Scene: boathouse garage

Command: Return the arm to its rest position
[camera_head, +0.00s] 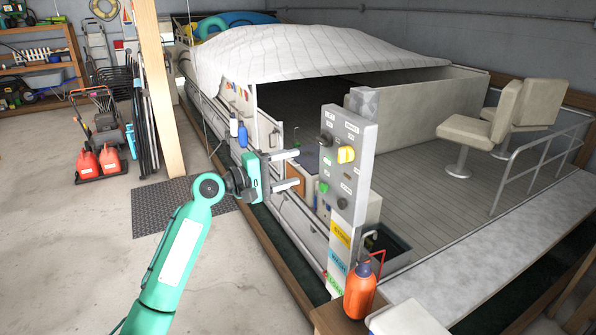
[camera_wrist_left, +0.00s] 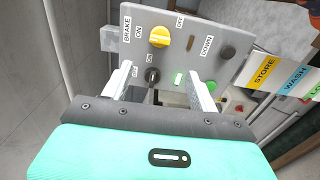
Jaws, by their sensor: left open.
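My left gripper (camera_head: 294,169) is open, with nothing between its fingers, and points at the grey control panel (camera_head: 352,125) from its left. The panel carries a yellow knob (camera_head: 346,154), black knobs and a green button (camera_head: 323,188). In the left wrist view, my left gripper (camera_wrist_left: 160,82) has its two pale fingers spread before the panel. The yellow knob (camera_wrist_left: 160,36), by labels BRAKE, ON and OFF, sits above and between them. A small black knob (camera_wrist_left: 152,76) shows between the fingers. I cannot tell whether a finger touches the panel. My right gripper is out of view.
A boat (camera_head: 430,185) with a white cover (camera_head: 310,50) lies behind the panel. An orange bottle (camera_head: 360,292) stands by the panel's foot. A wooden post (camera_head: 158,90) and red fuel cans (camera_head: 98,162) are at left. The concrete floor (camera_head: 60,240) at left is clear.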

